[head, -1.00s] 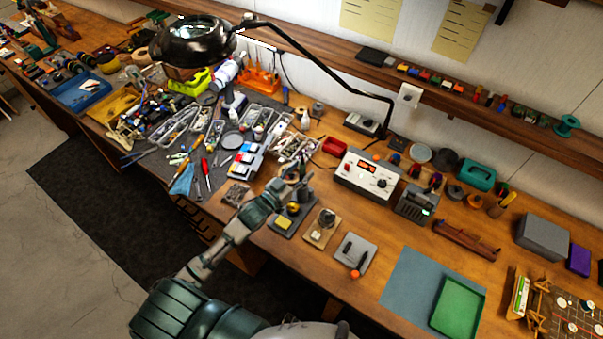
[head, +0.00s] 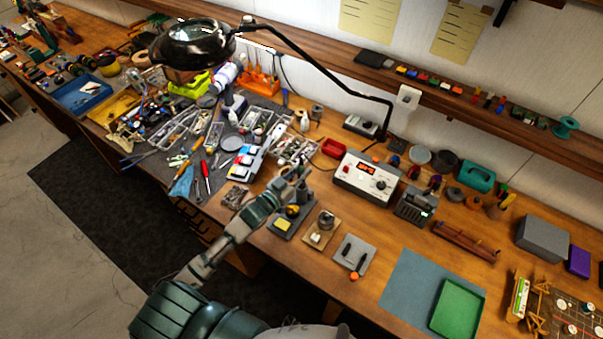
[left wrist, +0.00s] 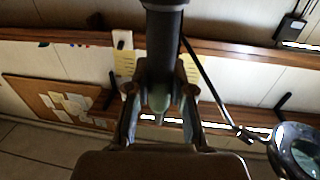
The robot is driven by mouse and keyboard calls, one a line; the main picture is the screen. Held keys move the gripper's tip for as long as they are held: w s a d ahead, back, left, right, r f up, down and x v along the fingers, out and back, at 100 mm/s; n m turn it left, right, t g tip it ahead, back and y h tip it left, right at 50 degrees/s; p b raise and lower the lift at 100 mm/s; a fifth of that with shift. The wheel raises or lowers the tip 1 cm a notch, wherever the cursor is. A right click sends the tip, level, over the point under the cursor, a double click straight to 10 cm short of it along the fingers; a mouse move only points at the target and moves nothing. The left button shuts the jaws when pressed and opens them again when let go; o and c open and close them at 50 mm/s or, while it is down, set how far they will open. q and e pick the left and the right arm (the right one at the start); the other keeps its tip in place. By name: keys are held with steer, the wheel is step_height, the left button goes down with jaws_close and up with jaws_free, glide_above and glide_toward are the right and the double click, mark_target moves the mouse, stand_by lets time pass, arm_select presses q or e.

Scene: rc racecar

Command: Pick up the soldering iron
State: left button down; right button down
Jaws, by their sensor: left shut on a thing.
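My left gripper (head: 298,180) is over the bench, just above and behind the stand base with a yellow sponge (head: 283,224). In the left wrist view my left gripper (left wrist: 160,120) is shut on a dark, round-bodied tool (left wrist: 163,50) with a pale greenish end between the fingers. It appears to be the soldering iron, held by its handle; its tip is not visible. In the head view the held tool is too small and covered to make out clearly. My right gripper is not in view.
A white soldering station (head: 366,178) stands to the right of the gripper. A parts tray (head: 296,148) and loose tools crowd the left. A magnifier lamp (head: 192,44) arches above the bench. A blue-grey mat with a green tray (head: 458,307) lies at right.

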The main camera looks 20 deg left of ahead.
arm_select(q)
step_height(320, 180, up, 18)
steer(key=shift+f, duration=0.35)
